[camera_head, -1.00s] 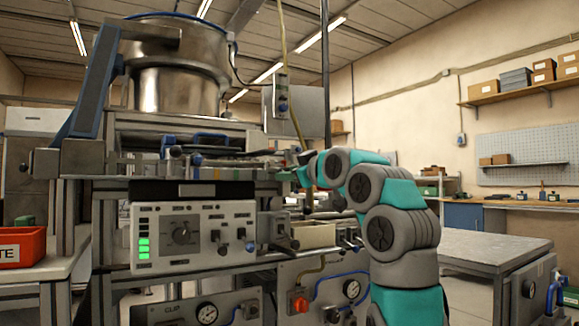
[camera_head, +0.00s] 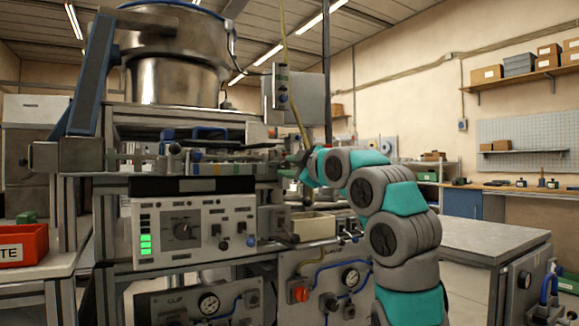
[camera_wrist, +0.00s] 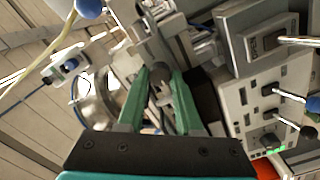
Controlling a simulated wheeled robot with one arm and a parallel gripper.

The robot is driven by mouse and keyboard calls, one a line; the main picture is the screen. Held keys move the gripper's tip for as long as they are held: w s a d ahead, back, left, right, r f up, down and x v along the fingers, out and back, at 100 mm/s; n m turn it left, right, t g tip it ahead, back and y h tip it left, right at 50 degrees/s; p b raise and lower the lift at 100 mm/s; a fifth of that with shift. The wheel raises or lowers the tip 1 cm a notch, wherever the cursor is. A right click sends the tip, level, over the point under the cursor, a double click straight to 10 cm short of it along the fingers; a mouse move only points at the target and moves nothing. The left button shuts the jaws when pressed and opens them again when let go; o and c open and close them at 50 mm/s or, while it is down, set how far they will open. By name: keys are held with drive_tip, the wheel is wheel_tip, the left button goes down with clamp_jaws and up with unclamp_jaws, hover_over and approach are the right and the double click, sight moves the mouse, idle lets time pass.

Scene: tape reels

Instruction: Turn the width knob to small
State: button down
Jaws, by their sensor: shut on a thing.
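In the wrist view, my gripper (camera_wrist: 160,80) has its two green fingers closed in on a small dark rounded knob (camera_wrist: 159,73) between the tips. No label on this knob can be read, and its pointer or setting is hidden. In the head view, my gripper (camera_head: 292,172) is at the right end of the machine's upper rail, small and partly hidden by my arm. A separate black dial (camera_head: 183,230) is on the white control panel (camera_head: 160,255) to the left, away from my gripper.
The control panel's levers stick out at the right in the wrist view (camera_wrist: 290,98). A metal bowl (camera_head: 175,75) stands on top of the machine. A red bin (camera_head: 25,240) is at the far left. A grey bench (camera_head: 460,240) stands at the right.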

idle(0.3)
drive_tip(key=c, duration=0.6)
unclamp_jaws()
drive_tip(key=shift+b+v, duration=2.25)
drive_tip(key=shift+v, duration=1.6)
drive_tip(key=shift+w, duration=0.1)
